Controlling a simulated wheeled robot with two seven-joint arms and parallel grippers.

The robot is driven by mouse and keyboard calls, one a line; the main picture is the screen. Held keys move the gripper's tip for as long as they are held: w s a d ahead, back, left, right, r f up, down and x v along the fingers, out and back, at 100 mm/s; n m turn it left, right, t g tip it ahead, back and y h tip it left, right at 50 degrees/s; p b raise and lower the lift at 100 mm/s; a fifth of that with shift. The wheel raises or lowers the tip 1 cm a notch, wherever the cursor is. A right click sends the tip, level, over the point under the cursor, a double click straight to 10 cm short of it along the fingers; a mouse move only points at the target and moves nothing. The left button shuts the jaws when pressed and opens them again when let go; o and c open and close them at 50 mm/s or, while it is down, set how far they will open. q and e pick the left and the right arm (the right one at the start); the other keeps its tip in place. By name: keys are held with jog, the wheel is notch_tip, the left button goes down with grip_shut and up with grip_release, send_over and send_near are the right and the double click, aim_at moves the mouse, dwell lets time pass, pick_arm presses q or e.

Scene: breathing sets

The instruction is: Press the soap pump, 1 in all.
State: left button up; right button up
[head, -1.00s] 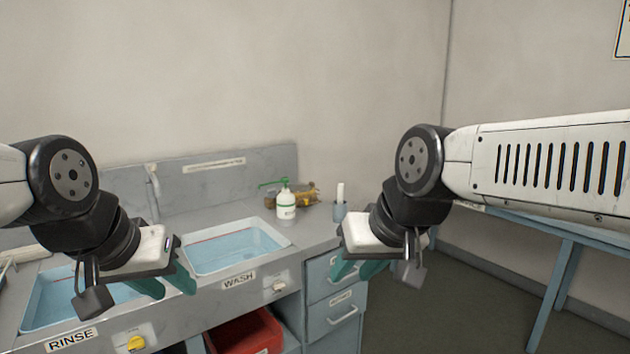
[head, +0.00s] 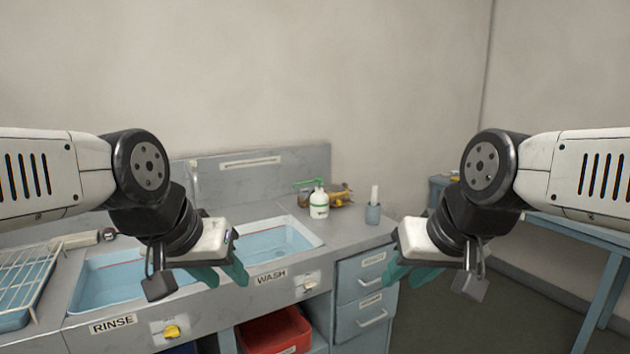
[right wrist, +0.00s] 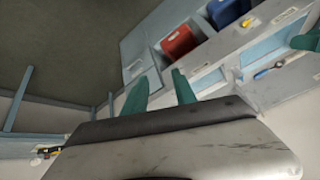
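The soap pump (head: 319,205) is a white bottle with a green band and a green pump head. It stands upright on the counter behind the right end of the wash basin. My left gripper (head: 222,277) hangs in front of the basins, apart from the bottle, its teal fingers spread. My right gripper (head: 408,275) is in front of the drawers, to the right of and nearer than the bottle. In the right wrist view its two teal fingers (right wrist: 160,92) are apart with nothing between them. Neither gripper touches the bottle.
The wash basin (head: 313,238) and rinse basin (head: 75,300) hold blue water. A wire rack (head: 22,278) is at left. A red bin (head: 270,338) sits under the counter. A blue-framed table (head: 590,245) is at right.

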grip_shut()
dwell(1.5)
